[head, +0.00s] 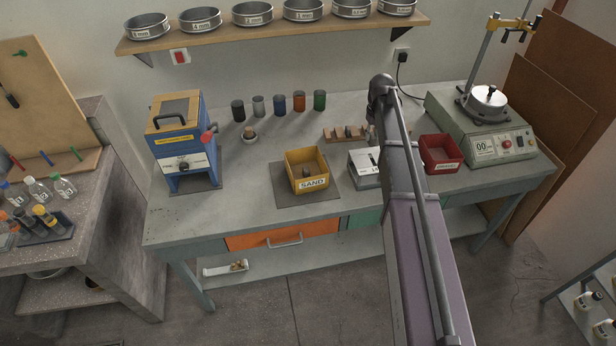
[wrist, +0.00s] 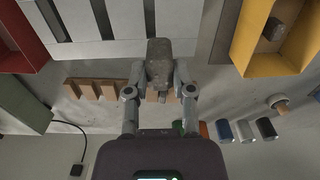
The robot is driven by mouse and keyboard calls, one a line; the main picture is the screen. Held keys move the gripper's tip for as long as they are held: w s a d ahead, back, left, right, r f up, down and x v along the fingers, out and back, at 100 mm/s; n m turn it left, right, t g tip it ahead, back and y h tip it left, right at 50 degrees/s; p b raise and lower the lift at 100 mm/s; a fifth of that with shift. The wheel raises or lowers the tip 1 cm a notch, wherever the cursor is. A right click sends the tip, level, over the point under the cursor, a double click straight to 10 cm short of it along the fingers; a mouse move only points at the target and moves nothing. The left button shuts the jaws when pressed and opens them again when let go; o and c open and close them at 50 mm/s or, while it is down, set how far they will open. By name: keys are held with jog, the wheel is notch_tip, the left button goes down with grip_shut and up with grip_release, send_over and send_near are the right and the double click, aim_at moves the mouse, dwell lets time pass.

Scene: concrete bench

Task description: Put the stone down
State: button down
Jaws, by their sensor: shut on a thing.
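My gripper (wrist: 159,82) is shut on a grey, block-like stone (wrist: 158,52) in the wrist view. A finger presses on each side of the stone. The stone is in front of a white slatted surface (wrist: 85,18) and a wooden rack (wrist: 88,87). I cannot tell how high above the bench it is. In the head view my arm hides the gripper and the stone almost entirely. The yellow SAND bin (head: 306,184) stands left of my arm with a dark lump (head: 306,172) inside. The wooden rack also shows in the head view (head: 340,139).
A white device (head: 362,181) sits partly behind my arm. A red bin (head: 440,155) and a green machine with a steel pot (head: 486,146) stand to the right. A blue machine (head: 180,140) stands left. Several coloured jars (head: 279,105) line the back. The bench's front left (head: 220,215) is clear.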

aim_at(316, 173)
jog(key=s+a+f+n+b, duration=0.2)
jog(key=a, duration=0.7)
jog(key=s+a+f+n+b, duration=0.2)
jog(key=s+a+n, duration=0.1)
jog(key=a, duration=0.6)
jog(key=shift+a+f+b, duration=0.25)
jog(key=shift+f+b, duration=0.15)
jog(key=shift+f, duration=0.15)
notch_tip(316, 173, down, 6)
jog(key=b, duration=0.6)
jog(key=shift+f+b, duration=1.9)
jog(key=shift+b, duration=0.15)
jog(key=shift+f, duration=0.2)
jog(key=c, duration=0.8)
grip_release()
jog(key=shift+r, duration=0.1)
